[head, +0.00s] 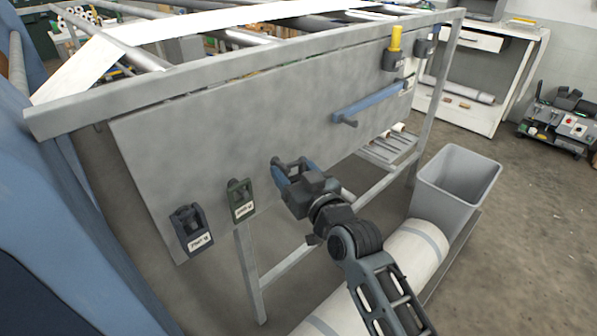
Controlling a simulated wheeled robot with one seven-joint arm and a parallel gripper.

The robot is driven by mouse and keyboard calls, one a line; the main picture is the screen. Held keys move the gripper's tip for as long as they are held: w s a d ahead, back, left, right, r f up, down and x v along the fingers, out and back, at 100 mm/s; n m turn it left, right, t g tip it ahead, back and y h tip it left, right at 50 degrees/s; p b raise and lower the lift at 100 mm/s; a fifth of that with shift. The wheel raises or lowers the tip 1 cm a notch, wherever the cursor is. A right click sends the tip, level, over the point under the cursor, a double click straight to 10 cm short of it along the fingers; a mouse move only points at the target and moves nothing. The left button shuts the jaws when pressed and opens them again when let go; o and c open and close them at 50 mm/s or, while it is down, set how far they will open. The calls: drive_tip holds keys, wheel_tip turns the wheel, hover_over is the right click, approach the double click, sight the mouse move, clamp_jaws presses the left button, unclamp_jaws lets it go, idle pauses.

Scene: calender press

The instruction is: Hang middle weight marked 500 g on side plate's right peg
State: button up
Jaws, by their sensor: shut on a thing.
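The grey side plate (245,135) slopes across the middle of the head view. A dark navy weight (193,231) with a white label hangs at its lower left. A dark green weight (240,200) with a white label hangs to the right of that. I cannot read their labels surely. Further right, my gripper (287,174) is at the plate, shut on a blue weight (279,177) that it mostly hides. No 500 g mark shows on it. The right peg (289,161) shows just at the weight's top; I cannot tell whether the weight is around it.
A blue bar (369,103) with a dark knob sticks out of the plate up to the right. A yellow-handled tool (395,40) sits in a holder above it. A grey bin (457,180) and a large white roll (413,252) stand low on the right, near my arm.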

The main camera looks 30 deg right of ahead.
drive_tip(key=shift+w+a+p, duration=0.2)
drive_tip(key=shift+w+p, duration=0.05)
drive_tip(key=shift+w, duration=0.3)
drive_tip(key=shift+w+a+p, duration=0.15)
drive_tip(key=shift+w+p, duration=0.05)
drive_tip(key=shift+w, duration=0.3)
drive_tip(key=shift+w+a+f, duration=0.1)
drive_tip(key=shift+w+f, duration=0.05)
drive_tip(key=shift+w, duration=0.15)
drive_tip(key=shift+w+a+f+b, duration=0.1)
drive_tip(key=shift+b, duration=0.3)
